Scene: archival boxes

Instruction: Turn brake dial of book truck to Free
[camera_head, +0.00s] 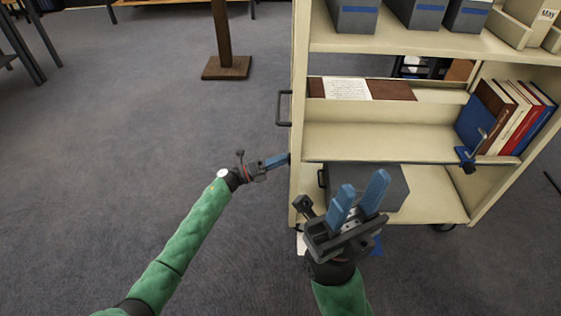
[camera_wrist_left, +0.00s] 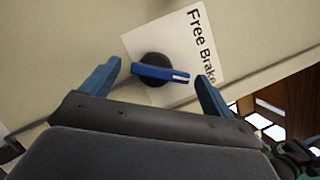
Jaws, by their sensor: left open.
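The brake dial (camera_wrist_left: 163,73) shows in the left wrist view as a blue bar on a round black hub. It sits on a white label (camera_wrist_left: 180,45) reading "Free Brake", fixed to the cream end panel. The bar's white-marked end points right, nearer the word Brake than Free. My left gripper (camera_wrist_left: 158,70) is open, one blue finger on each side of the dial. In the head view, the left gripper (camera_head: 275,160) is at the left end of the book truck (camera_head: 298,120), where the dial is hidden. My right gripper (camera_head: 362,181) is open and empty before the lower shelf.
A grey box (camera_head: 390,180) stands on the bottom shelf behind my right gripper. A black handle (camera_head: 283,108) juts from the truck's left end above my left gripper. Books (camera_head: 500,115) and a blue clamp (camera_head: 467,155) are at right.

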